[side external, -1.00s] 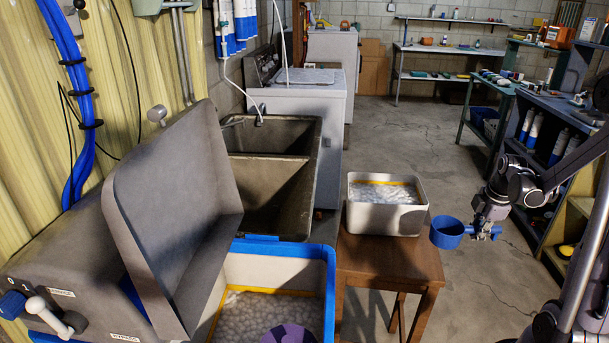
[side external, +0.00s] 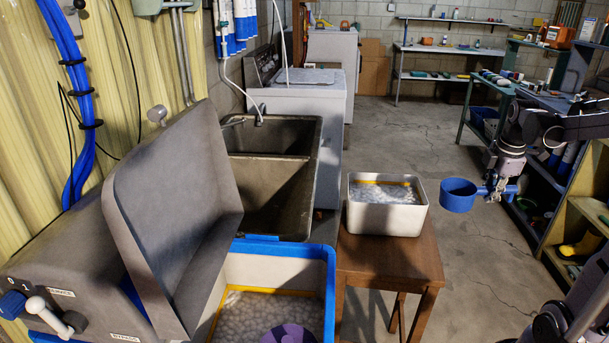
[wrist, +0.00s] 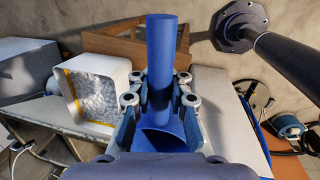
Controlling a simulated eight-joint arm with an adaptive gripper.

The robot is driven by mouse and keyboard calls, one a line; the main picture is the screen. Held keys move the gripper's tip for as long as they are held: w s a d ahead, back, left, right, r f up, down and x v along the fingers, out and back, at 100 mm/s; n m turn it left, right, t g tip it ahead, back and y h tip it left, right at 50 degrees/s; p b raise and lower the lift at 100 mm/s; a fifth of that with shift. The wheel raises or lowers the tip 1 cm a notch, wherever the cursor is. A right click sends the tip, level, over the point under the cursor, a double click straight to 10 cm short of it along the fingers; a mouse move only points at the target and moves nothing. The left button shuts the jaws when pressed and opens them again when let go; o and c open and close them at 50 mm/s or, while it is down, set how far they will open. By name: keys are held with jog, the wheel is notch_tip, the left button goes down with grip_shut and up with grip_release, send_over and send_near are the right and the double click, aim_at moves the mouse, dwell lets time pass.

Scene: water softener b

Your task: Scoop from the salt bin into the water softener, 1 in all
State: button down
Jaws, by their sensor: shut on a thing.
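The blue scoop (wrist: 161,60) also shows between the fingers in the wrist view. The salt bin (side external: 387,219) is a pale box of white salt with a yellow line inside, on a wooden stool. It is at the left in the wrist view (wrist: 115,68). The water softener (side external: 331,262), blue-rimmed with its grey lid raised, holds white salt and a purple round part.
The wooden stool (side external: 390,260) stands between the softener and my arm. A double sink (side external: 270,170) and a white washer (side external: 310,100) are behind. Shelves (side external: 560,210) stand close to my arm at the right. The floor between the stool and shelves is clear.

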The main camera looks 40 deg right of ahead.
jog(key=shift+v, duration=1.15)
jog(key=w+d+n+h, duration=0.2)
jog(key=w+n, duration=0.1)
jog(key=w, duration=1.3)
jog(key=w+d+n+h, duration=0.1)
jog(key=w+d+n, duration=0.15)
jog(key=w, duration=1.25)
notch_tip(320, 180, down, 18)
jog(key=a+h, duration=0.1)
jog(key=a, duration=0.1)
jog(key=shift+r+n, duration=0.2)
jog(key=shift+n, duration=0.15)
jog(key=shift+w, duration=0.1)
jog(key=shift+r, duration=0.15)
jog(key=shift+r, duration=1.35)
